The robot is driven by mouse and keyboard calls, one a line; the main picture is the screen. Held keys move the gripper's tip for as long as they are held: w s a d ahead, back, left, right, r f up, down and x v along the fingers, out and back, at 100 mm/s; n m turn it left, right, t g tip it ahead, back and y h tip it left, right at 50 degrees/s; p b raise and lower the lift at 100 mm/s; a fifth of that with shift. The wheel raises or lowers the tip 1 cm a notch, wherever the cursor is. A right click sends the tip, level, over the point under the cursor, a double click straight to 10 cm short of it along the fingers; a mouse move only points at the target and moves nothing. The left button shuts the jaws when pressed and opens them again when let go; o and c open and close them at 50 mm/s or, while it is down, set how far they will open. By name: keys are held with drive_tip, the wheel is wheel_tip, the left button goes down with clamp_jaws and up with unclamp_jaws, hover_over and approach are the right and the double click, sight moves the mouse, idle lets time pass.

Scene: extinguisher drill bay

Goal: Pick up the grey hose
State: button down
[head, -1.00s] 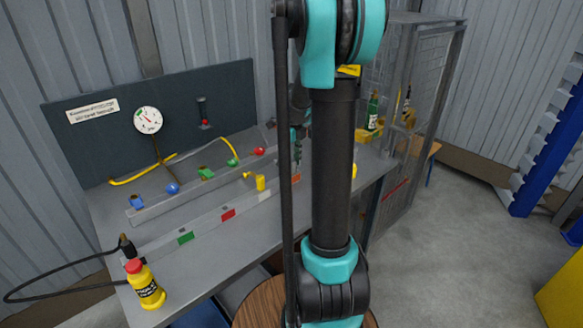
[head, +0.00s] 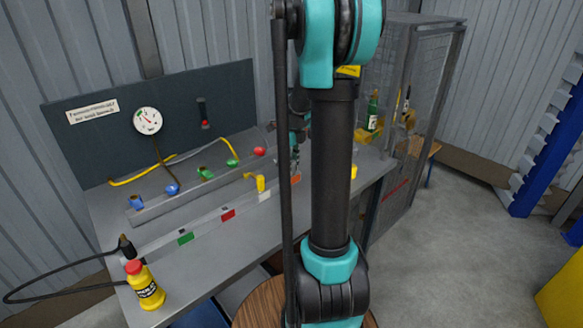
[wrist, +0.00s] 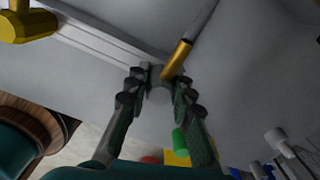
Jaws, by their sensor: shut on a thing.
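In the wrist view, the grey hose (wrist: 203,20) comes in from the top right and ends in a brass-coloured sleeve (wrist: 178,58). My gripper (wrist: 160,87) is closed around a round grey end piece just below this sleeve, so it holds the hose by its end. Both fingers lie along the sides of that piece.
The grey bench (head: 115,225) carries a rail with coloured fittings, a yellow elbow (head: 258,183) and a yellow bottle (head: 145,287). A pressure gauge (head: 148,121) is on the back panel. A mesh cage (head: 415,110) stands right.

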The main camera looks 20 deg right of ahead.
wheel_tip(320, 180, up, 20)
idle(0.6)
drive_tip(key=shift+s, duration=0.1)
